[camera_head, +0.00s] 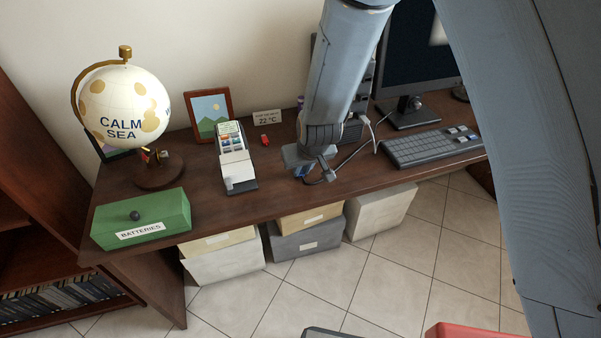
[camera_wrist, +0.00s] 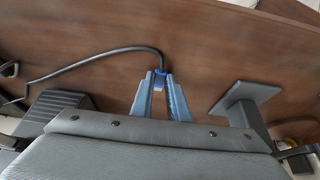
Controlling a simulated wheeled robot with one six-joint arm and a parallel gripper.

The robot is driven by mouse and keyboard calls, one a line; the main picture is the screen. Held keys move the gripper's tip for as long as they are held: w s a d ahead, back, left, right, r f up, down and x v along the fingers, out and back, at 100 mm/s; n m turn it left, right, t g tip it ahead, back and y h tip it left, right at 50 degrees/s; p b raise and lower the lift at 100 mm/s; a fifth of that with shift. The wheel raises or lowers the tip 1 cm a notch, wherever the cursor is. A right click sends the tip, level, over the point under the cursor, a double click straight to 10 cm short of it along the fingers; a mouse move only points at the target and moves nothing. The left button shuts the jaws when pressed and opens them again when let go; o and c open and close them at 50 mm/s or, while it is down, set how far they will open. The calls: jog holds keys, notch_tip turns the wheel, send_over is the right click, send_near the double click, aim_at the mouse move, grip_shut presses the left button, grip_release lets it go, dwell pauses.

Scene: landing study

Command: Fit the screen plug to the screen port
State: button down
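My gripper (camera_head: 318,176) is low over the front part of the desk, left of the keyboard. In the wrist view, my gripper's two blue fingers (camera_wrist: 159,84) are close together around a small blue plug (camera_wrist: 158,79), which appears pinched between the tips. A black cable (camera_wrist: 115,56) runs from the plug in an arc to the left. In the head view the cable (camera_head: 350,158) leads back towards the monitor area. The monitor (camera_head: 415,55) stands at the back right, partly hidden by my arm. I cannot make out the screen port in either view.
A keyboard (camera_head: 430,148) lies right of my gripper. A card terminal (camera_head: 236,160), picture frame (camera_head: 210,114), globe (camera_head: 125,105) and green battery box (camera_head: 142,218) stand to the left. Boxes (camera_head: 306,240) sit under the desk (camera_head: 270,195). Bare desktop lies between the terminal and my gripper.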

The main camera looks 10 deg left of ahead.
jog(key=shift+r+p, duration=0.5)
dwell(0.8)
jog(key=shift+r+p, duration=2)
jog(key=shift+r, duration=0.45)
jog(key=c, duration=2.4)
grip_release()
grip_shut()
jog(key=shift+w+d+b, duration=0.1)
jog(key=shift+b, duration=0.3)
